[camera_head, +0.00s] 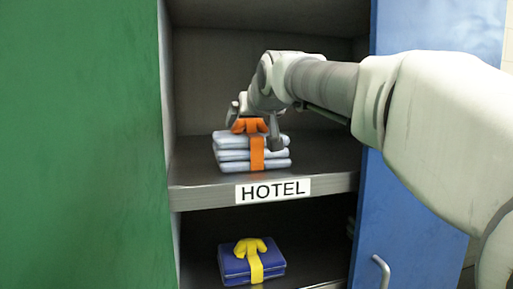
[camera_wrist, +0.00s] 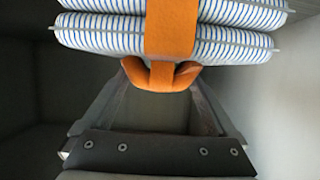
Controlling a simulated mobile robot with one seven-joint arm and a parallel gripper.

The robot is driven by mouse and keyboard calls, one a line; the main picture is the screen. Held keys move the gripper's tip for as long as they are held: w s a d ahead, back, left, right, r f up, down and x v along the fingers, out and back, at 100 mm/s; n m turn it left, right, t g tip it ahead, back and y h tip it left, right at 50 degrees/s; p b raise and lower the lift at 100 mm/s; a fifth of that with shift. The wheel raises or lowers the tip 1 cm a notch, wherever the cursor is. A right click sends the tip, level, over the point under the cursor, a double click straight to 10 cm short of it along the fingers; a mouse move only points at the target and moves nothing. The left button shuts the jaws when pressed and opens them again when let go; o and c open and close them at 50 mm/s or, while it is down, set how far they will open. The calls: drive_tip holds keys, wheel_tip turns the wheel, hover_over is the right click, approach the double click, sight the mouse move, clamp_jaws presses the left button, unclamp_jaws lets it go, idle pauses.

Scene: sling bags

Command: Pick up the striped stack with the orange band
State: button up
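The striped stack (camera_head: 230,155) with the orange band (camera_head: 257,155) lies on the shelf marked HOTEL. It is a pile of folded pale cloth, and its blue and white stripes (camera_wrist: 105,38) show in the wrist view. The band ends in an orange bow (camera_wrist: 160,75) on top of the stack. My gripper (camera_head: 253,127) is at the bow with its fingers apart, one on either side. In the wrist view the bow shows between the fingertips (camera_wrist: 160,92). I cannot tell whether either finger touches it.
The HOTEL shelf (camera_head: 330,155) is bare right of the stack. A blue stack (camera_head: 235,268) with a yellow band lies on the shelf below. A green panel (camera_head: 80,140) stands at left, and a blue door (camera_head: 400,235) with a handle at right.

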clamp_jaws()
drive_tip(key=shift+r, duration=0.15)
